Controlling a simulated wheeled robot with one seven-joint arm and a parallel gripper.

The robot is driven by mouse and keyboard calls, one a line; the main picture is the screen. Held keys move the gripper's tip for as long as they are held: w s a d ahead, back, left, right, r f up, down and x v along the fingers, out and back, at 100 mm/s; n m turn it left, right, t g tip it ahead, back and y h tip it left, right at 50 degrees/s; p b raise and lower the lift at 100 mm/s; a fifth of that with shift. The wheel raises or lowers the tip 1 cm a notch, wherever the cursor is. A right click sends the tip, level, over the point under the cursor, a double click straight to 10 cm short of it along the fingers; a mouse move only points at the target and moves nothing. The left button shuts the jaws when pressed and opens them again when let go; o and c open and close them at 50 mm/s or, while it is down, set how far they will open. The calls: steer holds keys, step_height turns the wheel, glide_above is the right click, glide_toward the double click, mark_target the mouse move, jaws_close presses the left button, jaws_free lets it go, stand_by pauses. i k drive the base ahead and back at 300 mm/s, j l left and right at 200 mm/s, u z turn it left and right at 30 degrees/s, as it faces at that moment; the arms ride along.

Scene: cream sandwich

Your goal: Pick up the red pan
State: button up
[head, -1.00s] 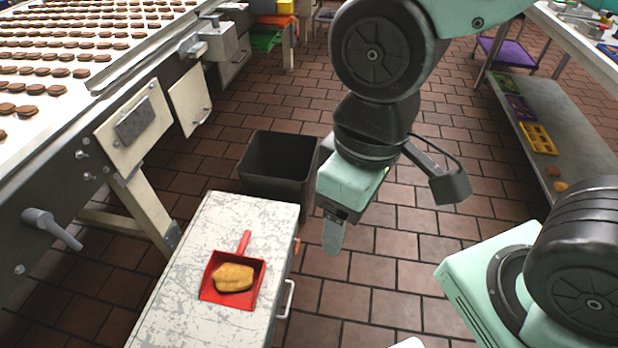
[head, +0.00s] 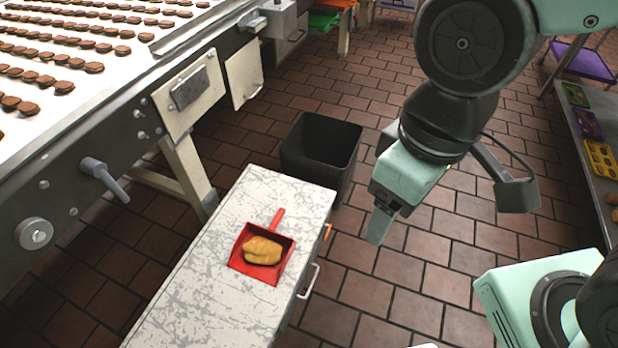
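The red pan (head: 243,264) lies flat on the worn white top of a cabinet (head: 190,300). It is square with a short red handle (head: 277,218) pointing away and a little to the right. A yellow-brown lump (head: 263,251) lies in the pan and hides most of its floor. My gripper (head: 380,226) hangs pointing down over the floor, to the right of the cabinet and apart from the pan. One finger shows clearly; the other is hidden, so its opening cannot be judged. I see nothing held.
A dark open bin (head: 322,150) stands just behind the cabinet. A conveyor (head: 110,70) with rows of brown biscuits runs along the left. A handle sticks out of the cabinet's right side (head: 309,281). A shelf with coloured trays (head: 590,130) is at the far right. Tiled floor lies between.

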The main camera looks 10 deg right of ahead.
mark_target(261, 254)
steer(key=i+l, duration=0.75)
steer(key=u, duration=0.4)
steer(key=i+l+u, duration=0.1)
steer(key=u, duration=0.3)
steer(key=l+u, duration=0.1)
steer(key=u, duration=0.3)
steer(key=l+u, duration=0.1)
steer(key=u, duration=1.15)
steer(key=i+l, duration=0.05)
